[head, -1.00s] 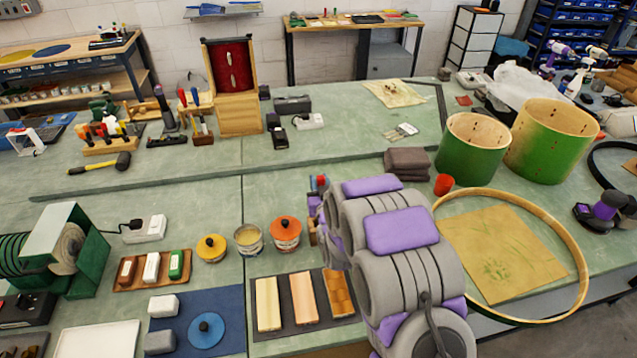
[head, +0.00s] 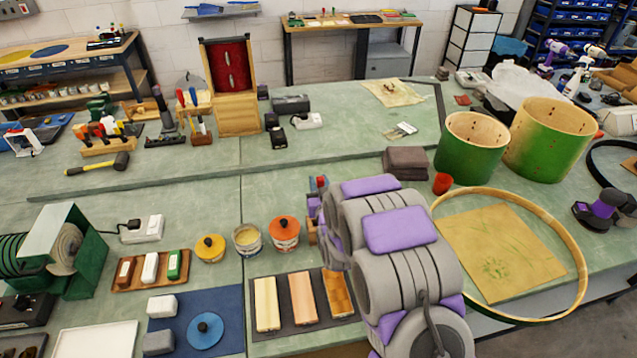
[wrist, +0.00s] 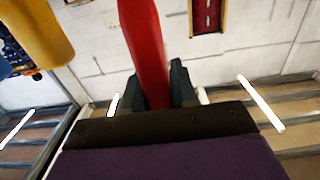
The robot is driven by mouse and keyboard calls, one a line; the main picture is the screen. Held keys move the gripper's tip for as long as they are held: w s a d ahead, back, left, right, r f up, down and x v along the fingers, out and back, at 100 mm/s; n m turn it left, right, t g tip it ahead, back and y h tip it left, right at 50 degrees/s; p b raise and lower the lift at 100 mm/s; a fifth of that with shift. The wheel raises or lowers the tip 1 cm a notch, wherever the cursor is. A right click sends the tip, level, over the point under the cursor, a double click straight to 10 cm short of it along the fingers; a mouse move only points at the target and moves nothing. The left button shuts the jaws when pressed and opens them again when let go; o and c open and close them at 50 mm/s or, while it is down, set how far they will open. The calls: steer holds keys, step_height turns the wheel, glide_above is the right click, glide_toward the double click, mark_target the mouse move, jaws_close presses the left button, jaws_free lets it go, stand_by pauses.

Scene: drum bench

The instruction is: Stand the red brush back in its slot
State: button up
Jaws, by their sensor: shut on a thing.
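The red brush (wrist: 146,45) shows in the wrist view as a long red handle between the dark jaws of my gripper (wrist: 158,88), which is shut on it. Its lower part is hidden behind the jaws and the wrist plate. In the head view my grey and purple arm hides most of my gripper; a small red and blue patch (head: 318,183) shows at the arm's left edge, and I cannot tell what it is. The slot cannot be made out for certain. A wooden stand (head: 198,108) with red and blue handles is at the back left.
A yellow rounded thing (wrist: 38,32) is close by in the wrist view. Lidded tins (head: 285,236), a tray of small blocks (head: 150,268) and a wooden hoop (head: 583,270) lie around my arm. Green drum shells (head: 550,140) stand at right. The bench's back middle is fairly clear.

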steer(key=shift+f+b, duration=1)
steer(key=shift+f, duration=3.1)
steer(key=o, duration=0.8)
steer(key=shift+s, duration=0.1)
